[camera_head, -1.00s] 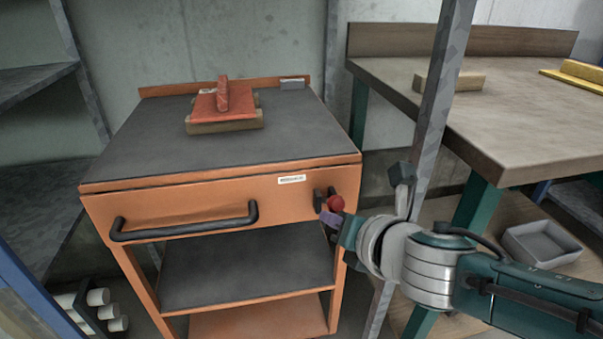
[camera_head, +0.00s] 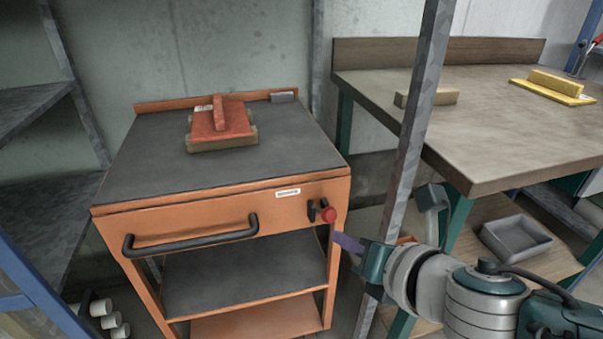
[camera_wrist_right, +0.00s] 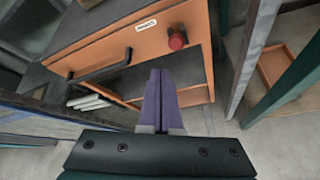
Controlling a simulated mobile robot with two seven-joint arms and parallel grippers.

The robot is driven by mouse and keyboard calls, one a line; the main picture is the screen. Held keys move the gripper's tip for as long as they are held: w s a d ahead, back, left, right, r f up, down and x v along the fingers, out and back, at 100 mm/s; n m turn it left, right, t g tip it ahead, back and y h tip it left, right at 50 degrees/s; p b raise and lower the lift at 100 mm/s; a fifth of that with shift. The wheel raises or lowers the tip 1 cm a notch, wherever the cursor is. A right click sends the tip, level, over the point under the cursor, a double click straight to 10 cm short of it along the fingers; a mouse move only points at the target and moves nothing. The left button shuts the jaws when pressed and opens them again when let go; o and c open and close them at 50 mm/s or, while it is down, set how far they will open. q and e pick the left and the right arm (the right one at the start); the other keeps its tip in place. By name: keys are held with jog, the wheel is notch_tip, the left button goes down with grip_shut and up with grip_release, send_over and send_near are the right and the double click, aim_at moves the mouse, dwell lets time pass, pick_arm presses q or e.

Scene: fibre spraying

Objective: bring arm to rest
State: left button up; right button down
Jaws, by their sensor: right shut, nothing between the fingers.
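My right gripper (camera_head: 345,243) comes in from the lower right in the head view, in front of the right side of the orange cart (camera_head: 185,224). Its purple fingers show together and empty in the right wrist view (camera_wrist_right: 159,100). They are apart from the cart's red knob (camera_head: 328,214), which also shows in the right wrist view (camera_wrist_right: 177,38). My left gripper is in neither view.
A red float with a wooden base (camera_head: 222,123) lies on the cart's dark top. A grey metal post (camera_head: 405,170) stands close to my right arm. A workbench (camera_head: 480,140) holds a wooden block and a yellow float (camera_head: 553,87). A grey tray (camera_head: 515,240) sits below.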

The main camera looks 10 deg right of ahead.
jog(key=s+d+r+m+g+h+p, duration=0.25)
jog(key=s+r+m+g+p, duration=0.65)
jog(key=s+r+m+p, duration=1.5)
notch_tip(320, 180, up, 37)
jog(key=m+p, duration=0.6)
jog(key=p, duration=2.5)
jog(key=shift+s+d+t, duration=0.3)
jog(key=shift+s+d, duration=0.15)
